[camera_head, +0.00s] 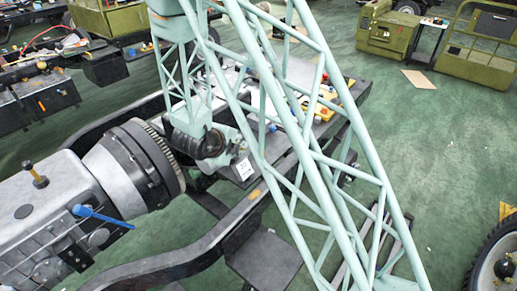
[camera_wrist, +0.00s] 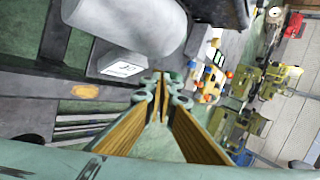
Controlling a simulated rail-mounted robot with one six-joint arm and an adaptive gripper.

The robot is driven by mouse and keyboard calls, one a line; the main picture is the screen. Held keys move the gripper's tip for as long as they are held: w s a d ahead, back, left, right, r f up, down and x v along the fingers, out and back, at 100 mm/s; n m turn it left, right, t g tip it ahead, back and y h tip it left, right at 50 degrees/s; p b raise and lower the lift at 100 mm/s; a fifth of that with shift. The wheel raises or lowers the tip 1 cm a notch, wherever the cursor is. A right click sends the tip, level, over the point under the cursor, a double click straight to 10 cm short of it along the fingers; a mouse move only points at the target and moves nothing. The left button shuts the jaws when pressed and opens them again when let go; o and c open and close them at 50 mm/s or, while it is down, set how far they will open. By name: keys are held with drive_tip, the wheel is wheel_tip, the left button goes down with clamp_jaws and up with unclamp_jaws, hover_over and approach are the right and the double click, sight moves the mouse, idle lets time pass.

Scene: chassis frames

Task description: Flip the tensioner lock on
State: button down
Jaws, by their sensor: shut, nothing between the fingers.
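My gripper (camera_wrist: 158,78) shows in the wrist view with its fingertips together and nothing between them. Its wood-coloured fingers reach up from the lower edge. A pale labelled block (camera_wrist: 122,65) sits just left of the fingertips, below a large grey rounded housing (camera_wrist: 130,25). The labelled block also shows in the head view (camera_head: 243,169), beside the end of my mint-green arm. My fingertips cannot be made out in the head view. I cannot tell for sure which part is the tensioner lock. A blue lever (camera_head: 103,216) stands out from the grey gearbox (camera_head: 52,205) at lower left.
A dark chassis frame (camera_head: 190,258) curves under the gearbox. A dark bench carries several yellow, red and blue small parts (camera_head: 322,101), also seen right of my fingers in the wrist view (camera_wrist: 207,84). A wheel (camera_head: 497,262) stands at lower right. Green floor (camera_head: 440,150) is open at right.

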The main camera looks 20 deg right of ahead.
drive_tip(key=shift+s+d+f+m+h, duration=0.2)
drive_tip(key=shift+d+f+m+h, duration=0.15)
drive_tip(key=shift+f, duration=0.25)
drive_tip(key=shift+s+d+f+m+h, duration=0.15)
drive_tip(key=shift+s+d+f+m, duration=0.1)
drive_tip(key=shift+d+f, duration=0.3)
drive_tip(key=shift+a, duration=0.1)
drive_tip(key=shift+w+f, duration=0.1)
drive_tip(key=shift+f, duration=0.05)
drive_tip(key=x, duration=0.5)
drive_tip(key=b+x, duration=0.1)
drive_tip(key=x, duration=0.4)
drive_tip(key=shift+w+d, duration=0.35)
drive_tip(key=shift+d, duration=0.1)
drive_tip(key=shift+w+d+b, duration=0.3)
drive_tip(key=shift+w+d, duration=0.55)
drive_tip(key=shift+d, duration=0.15)
drive_tip(key=shift+r, duration=0.25)
